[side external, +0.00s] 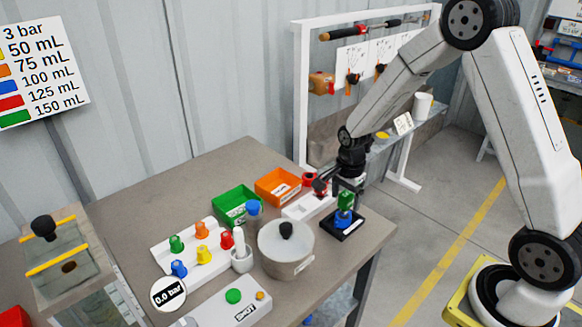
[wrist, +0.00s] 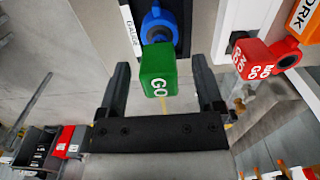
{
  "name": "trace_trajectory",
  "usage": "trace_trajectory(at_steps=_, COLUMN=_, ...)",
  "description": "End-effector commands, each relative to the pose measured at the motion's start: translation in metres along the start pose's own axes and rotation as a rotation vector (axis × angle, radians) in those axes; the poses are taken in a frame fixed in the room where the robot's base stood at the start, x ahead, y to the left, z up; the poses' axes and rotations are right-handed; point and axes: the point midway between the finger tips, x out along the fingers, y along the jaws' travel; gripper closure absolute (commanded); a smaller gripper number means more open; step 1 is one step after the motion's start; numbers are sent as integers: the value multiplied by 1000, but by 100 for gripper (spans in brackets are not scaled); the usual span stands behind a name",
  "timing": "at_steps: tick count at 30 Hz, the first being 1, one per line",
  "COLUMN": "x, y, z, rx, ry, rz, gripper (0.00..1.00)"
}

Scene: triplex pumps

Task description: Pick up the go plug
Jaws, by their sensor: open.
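The go plug is a green block marked GO. In the wrist view the go plug (wrist: 158,72) lies between the two fingers of my gripper (wrist: 160,70), which is open. I cannot tell whether either finger touches it. In the side view the green plug (side external: 345,199) stands upright on a blue piece (side external: 343,219), in a black tray (side external: 357,222) at the table's right end. My gripper (side external: 347,189) points down over it. The blue ring-shaped piece (wrist: 158,25) and part of a GAUGE label also show in the wrist view.
A red NO GO block (wrist: 256,60) sits right of the green plug in the wrist view. In the side view, a white tray (side external: 300,210), an orange bin (side external: 277,187), a green bin (side external: 236,204) and a round pot (side external: 287,262) stand left of the black tray.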

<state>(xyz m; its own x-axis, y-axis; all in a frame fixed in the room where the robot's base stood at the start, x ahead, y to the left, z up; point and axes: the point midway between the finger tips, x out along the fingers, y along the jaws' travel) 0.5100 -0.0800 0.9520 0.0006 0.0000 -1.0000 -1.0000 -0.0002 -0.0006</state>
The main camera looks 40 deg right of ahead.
Motion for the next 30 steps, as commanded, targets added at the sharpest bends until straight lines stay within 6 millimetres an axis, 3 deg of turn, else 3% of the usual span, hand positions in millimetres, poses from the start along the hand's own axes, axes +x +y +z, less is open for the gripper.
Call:
trace_trajectory(at_steps=6, x=12, y=0, z=0, rx=0, ry=0, rz=-1, gripper=15)
trace_trajectory(at_steps=20, x=11, y=0, z=0, rx=0, ry=0, rz=-1, gripper=15)
trace_trajectory(at_steps=23, x=11, y=0, z=0, rx=0, ry=0, rz=-1, gripper=40)
trace_trajectory(at_steps=28, x=11, y=0, z=0, rx=0, ry=0, rz=-1, gripper=94)
trace_trajectory(at_steps=30, x=11, y=0, z=0, rx=0, ry=0, rz=-1, gripper=100)
